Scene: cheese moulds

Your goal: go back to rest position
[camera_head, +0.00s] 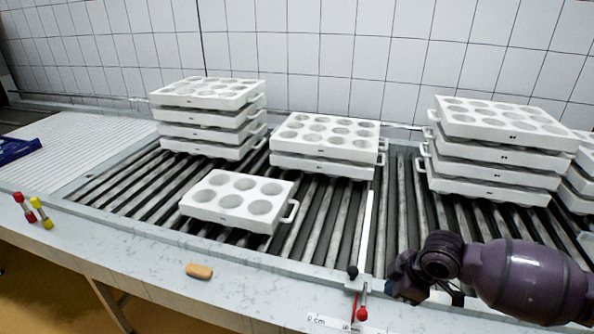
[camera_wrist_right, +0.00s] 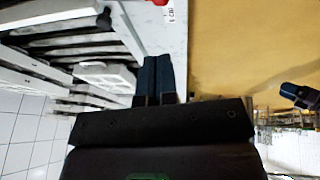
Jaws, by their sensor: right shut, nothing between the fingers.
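My right gripper (camera_head: 402,283) is at the lower right of the head view, over the front edge of the worktop. In the right wrist view its two dark blue fingers (camera_wrist_right: 158,76) lie side by side, shut, with nothing between them. It stands apart from the mould stacks and holds nothing. My right forearm, purple and rounded, comes in from the right edge. My left gripper does not show in the head view.
White mould stacks stand on the rollers at left (camera_head: 208,120), middle (camera_head: 322,146) and right (camera_head: 493,155). A single mould (camera_head: 238,200) lies in front. A tan block (camera_head: 199,271) and red-ended tools lie along the front ledge (camera_head: 130,247). A dark object (camera_wrist_right: 299,96) is unclear.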

